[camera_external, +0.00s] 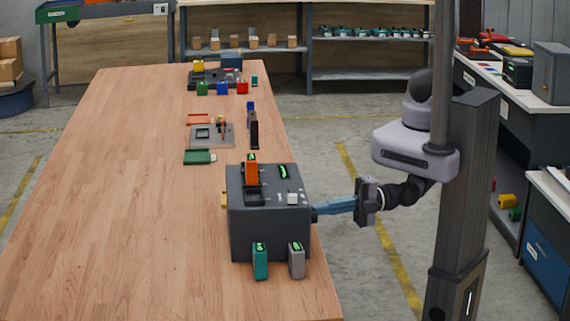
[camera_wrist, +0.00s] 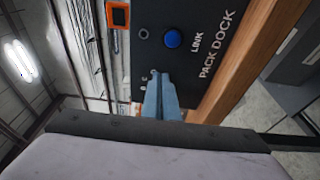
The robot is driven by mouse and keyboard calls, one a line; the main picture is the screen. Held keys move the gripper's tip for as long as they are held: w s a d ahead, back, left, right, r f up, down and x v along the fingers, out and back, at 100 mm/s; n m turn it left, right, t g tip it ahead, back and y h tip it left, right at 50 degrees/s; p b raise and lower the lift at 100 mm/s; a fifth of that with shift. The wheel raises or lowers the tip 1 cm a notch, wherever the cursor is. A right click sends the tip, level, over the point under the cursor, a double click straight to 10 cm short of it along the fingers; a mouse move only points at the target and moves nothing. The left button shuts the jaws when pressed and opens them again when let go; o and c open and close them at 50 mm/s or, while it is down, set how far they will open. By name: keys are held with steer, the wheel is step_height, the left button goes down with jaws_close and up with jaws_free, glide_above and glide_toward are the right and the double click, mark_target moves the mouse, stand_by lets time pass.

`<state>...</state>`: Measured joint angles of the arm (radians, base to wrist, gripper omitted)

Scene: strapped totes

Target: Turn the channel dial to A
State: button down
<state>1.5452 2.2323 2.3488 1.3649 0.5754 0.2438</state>
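The dark grey dock box (camera_external: 265,232) stands at the table's right edge. Its side panel (camera_wrist: 205,15) fills the upper middle of the wrist view, with "LINK" and "PACK DOCK" lettering and a round blue button (camera_wrist: 172,39). My gripper (camera_external: 320,209) reaches in from the right with long blue fingers, tips at the box's right side by a small dark protrusion. In the wrist view the fingers (camera_wrist: 161,76) lie close together against the panel, beside small pale marks too small to read surely. The channel dial itself is hidden behind the fingertips, so its setting and any grip on it cannot be told.
An orange pack (camera_external: 252,173) stands in the box's top. A teal pack (camera_external: 260,262) and a grey pack (camera_external: 297,261) stand before it. Trays and coloured blocks sit farther back on the table (camera_external: 120,190). The table's left side is clear.

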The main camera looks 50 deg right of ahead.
steer(key=shift+s+a+r+p, duration=0.15)
steer(key=shift+r+p, duration=0.3)
steer(key=shift+p, duration=0.35)
stand_by(0.5)
steer(key=shift+w+d, duration=0.3)
stand_by(0.3)
steer(key=s+d+p, duration=0.2)
steer(key=s+d, duration=0.2)
steer(key=shift+s+d, duration=0.1)
stand_by(0.8)
steer(key=shift+r, duration=0.1)
